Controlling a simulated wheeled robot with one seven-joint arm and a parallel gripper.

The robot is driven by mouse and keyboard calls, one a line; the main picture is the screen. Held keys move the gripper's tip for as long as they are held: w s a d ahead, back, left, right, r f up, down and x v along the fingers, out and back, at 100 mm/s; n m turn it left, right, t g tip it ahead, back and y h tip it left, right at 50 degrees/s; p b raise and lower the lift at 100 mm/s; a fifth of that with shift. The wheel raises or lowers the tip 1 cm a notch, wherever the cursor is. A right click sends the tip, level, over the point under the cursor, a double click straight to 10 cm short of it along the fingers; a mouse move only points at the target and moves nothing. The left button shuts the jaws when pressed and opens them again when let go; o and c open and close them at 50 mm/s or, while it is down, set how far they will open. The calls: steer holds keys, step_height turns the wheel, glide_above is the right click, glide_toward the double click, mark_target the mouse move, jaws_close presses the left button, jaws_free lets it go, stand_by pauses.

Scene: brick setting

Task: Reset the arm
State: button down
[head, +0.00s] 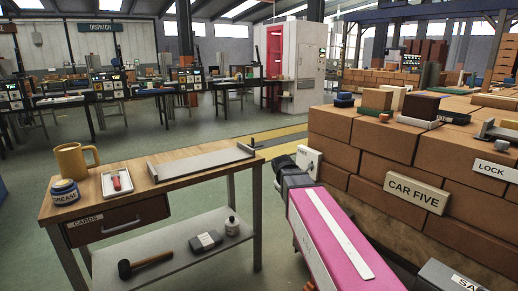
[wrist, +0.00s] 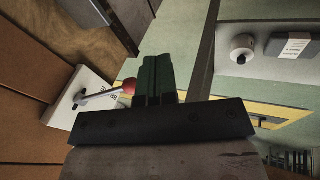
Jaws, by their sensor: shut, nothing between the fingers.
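My gripper (wrist: 157,68) shows in the wrist view with its dark fingers together and nothing between them. In the head view its dark end (head: 282,164) is out between the workbench and the brick stack, at the tip of my pink arm. A white box with a metal lever (wrist: 92,98) is just left of the fingers in the wrist view. The lever's red knob (wrist: 129,86) is close beside the fingers; I cannot tell if they touch. The white box (head: 308,161) also shows in the head view against the brick stack, its lever not clear there.
A wooden workbench (head: 205,175) stands left, with a mug (head: 72,160), a grease jar (head: 64,191), a small tray (head: 108,184) and a metal channel (head: 200,160). A mallet (head: 140,265) lies on its lower shelf. A brick stack (head: 345,150) stands close on the right.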

steer(key=s+d+f+m+g+y, duration=0.1)
steer(key=s+d+f+m, duration=0.1)
steer(key=s+f, duration=0.6)
steer(key=s+d+f+m+g+y, duration=0.1)
steer(key=s+d+f+m+g, duration=0.1)
steer(key=s+f, duration=0.6)
steer(key=shift+s+d+f+m+g+y, duration=0.25)
steer(key=shift+s+m+y, duration=0.2)
steer(key=shift+m, duration=0.25)
